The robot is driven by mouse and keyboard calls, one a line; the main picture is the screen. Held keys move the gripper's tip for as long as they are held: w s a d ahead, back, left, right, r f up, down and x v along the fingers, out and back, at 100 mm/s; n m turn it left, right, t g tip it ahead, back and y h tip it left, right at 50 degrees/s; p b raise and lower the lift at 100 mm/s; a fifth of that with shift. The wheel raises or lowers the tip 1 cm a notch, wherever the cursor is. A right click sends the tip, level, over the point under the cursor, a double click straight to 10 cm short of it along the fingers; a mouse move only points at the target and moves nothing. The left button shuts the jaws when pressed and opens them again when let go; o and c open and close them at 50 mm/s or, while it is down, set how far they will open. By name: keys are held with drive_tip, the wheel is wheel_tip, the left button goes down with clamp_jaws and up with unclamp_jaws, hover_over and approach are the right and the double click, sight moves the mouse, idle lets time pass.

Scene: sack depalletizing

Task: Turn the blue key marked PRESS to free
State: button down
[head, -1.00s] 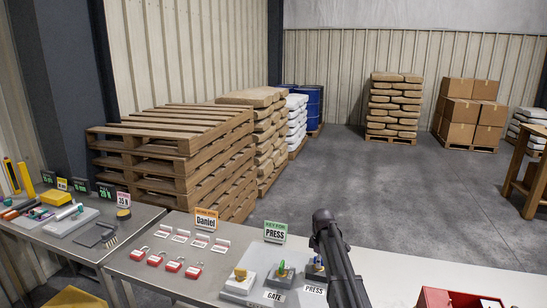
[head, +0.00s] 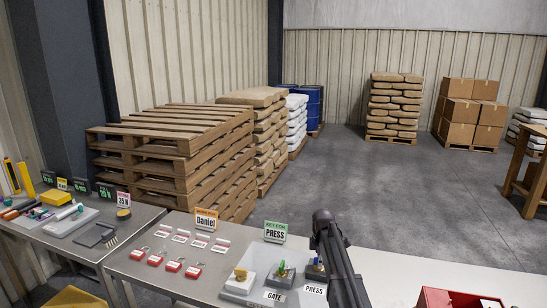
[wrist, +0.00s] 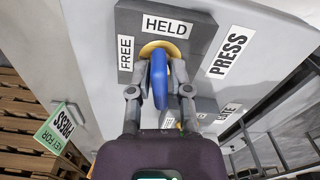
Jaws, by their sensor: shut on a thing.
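The blue key (wrist: 160,80) stands in a round yellow lock face on a grey block (wrist: 126,20) in the wrist view. A HELD label (wrist: 166,25) is above the key, a FREE label (wrist: 125,53) is to its left and a PRESS label (wrist: 228,55) is to its right. The key's flat head lines up roughly with HELD. My gripper (wrist: 160,92) is shut on the key's head, one finger on each side. In the head view my arm hides most of this block, and the PRESS label (head: 314,289) shows in front of it.
A green-topped PRESS sign (head: 274,232) stands behind. Several red padlocks (head: 174,264) lie to the left. A red box (head: 450,298) is at the right.

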drive_tip(key=shift+m, duration=0.7)
drive_tip(key=shift+c, duration=2.4)
unclamp_jaws()
drive_tip(key=shift+f, duration=0.1)
drive_tip(key=shift+n, duration=0.7)
drive_tip(key=shift+m, duration=0.6)
